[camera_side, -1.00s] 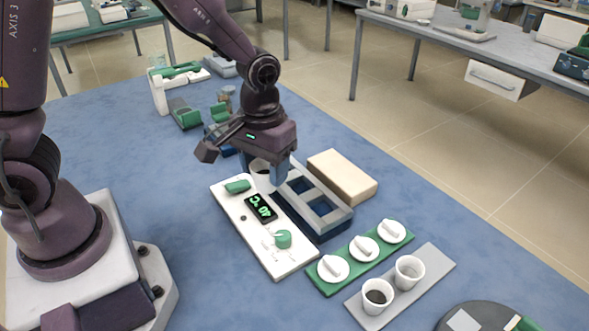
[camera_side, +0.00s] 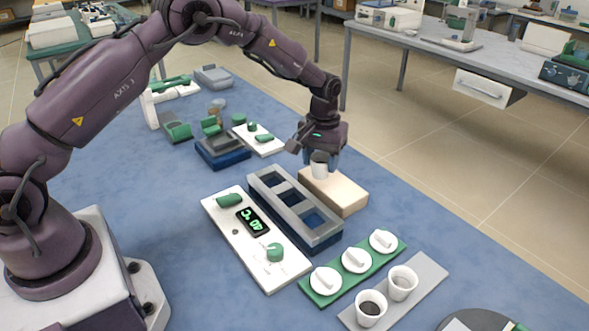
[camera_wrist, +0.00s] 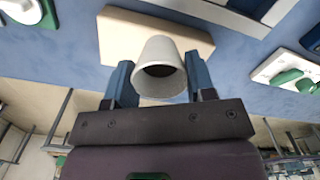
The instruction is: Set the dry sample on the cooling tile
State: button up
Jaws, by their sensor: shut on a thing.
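A white cup (camera_side: 320,170), the likely sample, is held upright between the blue fingers of my gripper (camera_side: 323,158), which is shut on it. In the wrist view my gripper (camera_wrist: 160,78) grips the cup (camera_wrist: 160,62) from both sides. The cup's inside looks dark, and its contents cannot be made out. A beige block (camera_side: 345,192), likely the cooling tile, lies under the cup; it also shows behind the cup in the wrist view (camera_wrist: 118,38). The cup is over the block's far left part, and I cannot tell whether it touches.
A grey-and-blue furnace block (camera_side: 262,183) with square openings stands left of the beige block. Its white control panel (camera_side: 225,205) reads 40 °C. A green strip (camera_side: 338,284) carries white lids. A grey tray (camera_side: 425,279) holds two cups. A second blue unit (camera_side: 222,160) stands behind.

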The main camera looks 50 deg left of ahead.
jog(key=w+r, duration=0.3)
jog(key=w, duration=0.1)
jog(key=shift+m, duration=0.3)
jog(key=shift+w+a+f, duration=0.1)
jog(key=shift+f, duration=1.4)
jog(key=shift+w+a+f, duration=0.1)
jog(key=shift+f, duration=1.35)
jog(key=shift+f, duration=0.2)
jog(key=shift+f, duration=0.25)
jog(key=o, duration=1.4)
jog(key=shift+r, duration=3.95)
